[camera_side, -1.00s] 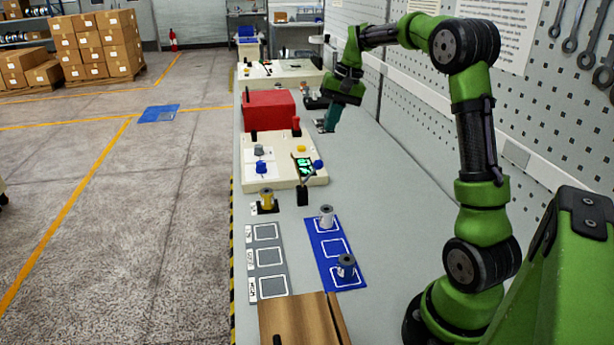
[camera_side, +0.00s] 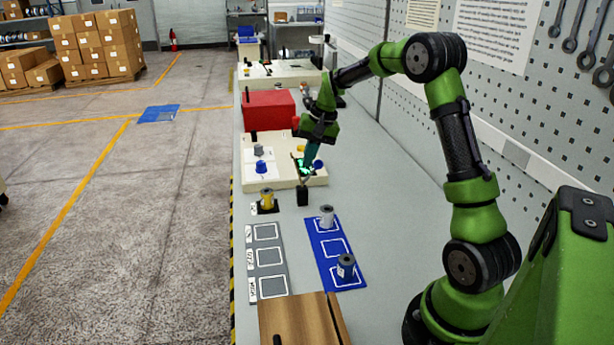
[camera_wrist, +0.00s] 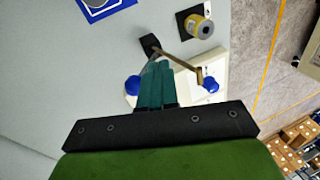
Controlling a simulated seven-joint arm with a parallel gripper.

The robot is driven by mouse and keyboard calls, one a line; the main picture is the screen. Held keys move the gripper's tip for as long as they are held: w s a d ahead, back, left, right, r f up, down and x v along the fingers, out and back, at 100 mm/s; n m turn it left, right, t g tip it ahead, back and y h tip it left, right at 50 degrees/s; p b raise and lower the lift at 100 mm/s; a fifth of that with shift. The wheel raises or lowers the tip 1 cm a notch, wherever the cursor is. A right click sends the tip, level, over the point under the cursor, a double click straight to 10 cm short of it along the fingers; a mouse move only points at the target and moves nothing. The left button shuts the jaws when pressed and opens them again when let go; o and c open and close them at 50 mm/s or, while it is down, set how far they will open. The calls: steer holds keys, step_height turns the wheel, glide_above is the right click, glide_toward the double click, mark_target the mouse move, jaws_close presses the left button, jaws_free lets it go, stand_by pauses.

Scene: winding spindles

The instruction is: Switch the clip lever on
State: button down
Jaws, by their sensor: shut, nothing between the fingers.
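The clip lever appears to be the thin brass-coloured rod (camera_wrist: 178,60) rising from a small black block (camera_side: 303,196) on the bench, in front of the cream machine (camera_side: 262,182). In the wrist view the rod slants from the black block (camera_wrist: 150,45) down to the right, with a small end piece. My gripper (camera_side: 306,170) is shut and empty, with teal fingers pointing down over the machine's right part, just behind the block. In the wrist view the fingertips (camera_wrist: 158,66) lie close to the rod. I cannot tell whether they touch.
A blue knob (camera_side: 261,166) and a blue ball (camera_side: 318,164) are on the machine. A yellow spool (camera_side: 267,199) stands left of the block. A red box (camera_side: 268,110) lies behind. The bench at right is clear.

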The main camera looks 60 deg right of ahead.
steer(key=shift+w+a+f, duration=0.1)
steer(key=shift+w+a, duration=0.2)
steer(key=shift+w, duration=0.2)
steer(key=shift+w+a, duration=0.1)
